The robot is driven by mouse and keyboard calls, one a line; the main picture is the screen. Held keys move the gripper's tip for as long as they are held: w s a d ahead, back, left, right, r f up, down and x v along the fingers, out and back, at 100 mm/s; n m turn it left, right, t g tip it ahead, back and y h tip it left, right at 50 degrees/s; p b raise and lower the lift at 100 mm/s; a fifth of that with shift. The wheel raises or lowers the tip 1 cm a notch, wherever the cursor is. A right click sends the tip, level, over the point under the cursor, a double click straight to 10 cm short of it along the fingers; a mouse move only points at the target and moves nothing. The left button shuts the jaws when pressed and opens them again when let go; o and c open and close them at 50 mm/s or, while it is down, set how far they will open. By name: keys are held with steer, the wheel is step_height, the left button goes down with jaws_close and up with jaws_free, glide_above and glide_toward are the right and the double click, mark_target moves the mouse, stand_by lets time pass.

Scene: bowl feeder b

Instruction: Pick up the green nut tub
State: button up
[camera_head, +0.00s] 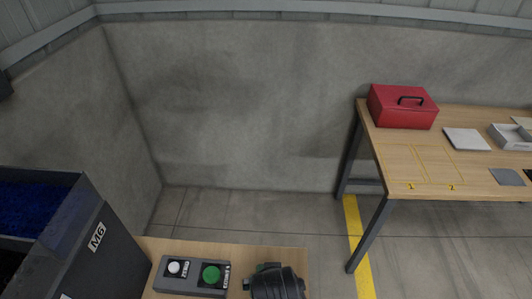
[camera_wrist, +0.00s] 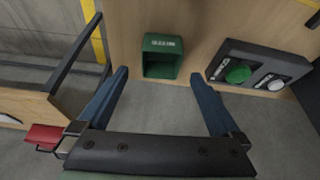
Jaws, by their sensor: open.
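The green nut tub (camera_wrist: 161,43) shows in the wrist view as a small open square box with a labelled rim. It sits on the wooden bench top (camera_wrist: 200,22). My gripper (camera_wrist: 159,76) has its two blue fingers spread wide. The tub lies between and just past the fingertips, with a gap on each side. The fingers do not appear to touch it. In the head view, my dark wrist (camera_head: 276,284) covers most of that spot. Only a small green patch shows beside it, and I cannot tell whether that is the tub.
A dark button box (camera_wrist: 228,56) with a green and a white button stands close right of the tub. In the head view, a dark M6 hopper (camera_head: 108,262) with blue contents is at left. A separate table (camera_head: 400,150) at right holds a red box (camera_head: 400,108) and trays.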

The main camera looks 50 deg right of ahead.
steer(key=x, duration=0.2)
steer(key=shift+d+f, duration=0.1)
steer(key=shift+f, duration=0.2)
steer(key=shift+w+x, duration=0.15)
steer(key=shift+x, duration=1.3)
steer(key=shift+w+x, duration=0.15)
steer(key=shift+x, duration=1.35)
steer(key=shift+r, duration=0.1)
steer(key=shift+c, duration=0.2)
steer(key=c, duration=1.2)
